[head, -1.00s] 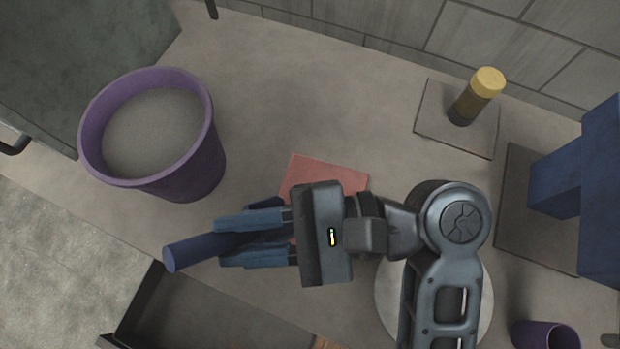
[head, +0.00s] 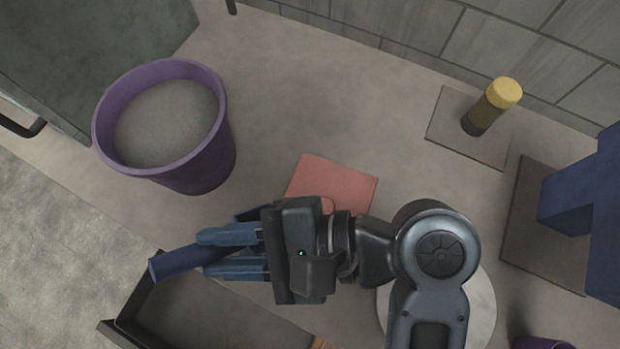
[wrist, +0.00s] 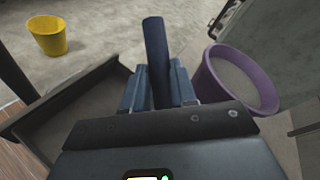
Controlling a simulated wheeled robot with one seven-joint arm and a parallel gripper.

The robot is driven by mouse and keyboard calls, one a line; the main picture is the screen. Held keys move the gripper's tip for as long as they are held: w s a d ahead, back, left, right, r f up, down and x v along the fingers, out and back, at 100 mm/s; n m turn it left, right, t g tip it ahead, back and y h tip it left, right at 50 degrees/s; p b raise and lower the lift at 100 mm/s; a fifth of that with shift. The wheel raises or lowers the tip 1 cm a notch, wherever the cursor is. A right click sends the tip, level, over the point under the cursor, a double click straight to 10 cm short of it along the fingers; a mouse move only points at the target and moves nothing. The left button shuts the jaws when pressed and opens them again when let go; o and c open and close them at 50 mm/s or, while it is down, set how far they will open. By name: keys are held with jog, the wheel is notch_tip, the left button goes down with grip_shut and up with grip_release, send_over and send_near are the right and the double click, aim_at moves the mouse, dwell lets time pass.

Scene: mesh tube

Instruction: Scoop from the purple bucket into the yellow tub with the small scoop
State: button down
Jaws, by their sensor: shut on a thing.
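The purple bucket (head: 222,150) stands upright on the counter at the upper left, filled with grey loose material; it also shows at the right of the wrist view (wrist: 203,80). My gripper (head: 203,254) is below and right of the bucket, apart from it in the head view, shut on a dark blue handle, which I take to be the small scoop (head: 172,263). The handle (wrist: 155,50) sticks out past the fingers in the wrist view; the scoop's bowl is not clearly visible. The yellow tub (wrist: 47,36) shows only in the wrist view, upright on the pale grey floor beyond the counter.
An open dark drawer or tray (head: 190,315) lies below my gripper. A red mat (head: 335,182) is partly covered by my gripper. A yellow-capped jar (head: 492,106) and a large blue object (head: 565,200) stand on dark boards at right. The counter's upper middle is clear.

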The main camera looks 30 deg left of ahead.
jog(key=s+a+f+n+t+h, duration=0.1)
jog(key=s+a+f+t+h, duration=0.2)
jog(key=s, duration=0.3)
jog(key=shift+s+a+f+n, duration=0.2)
jog(key=shift+a+f+n, duration=0.25)
jog(key=shift+f, duration=0.15)
jog(key=shift+s, duration=0.15)
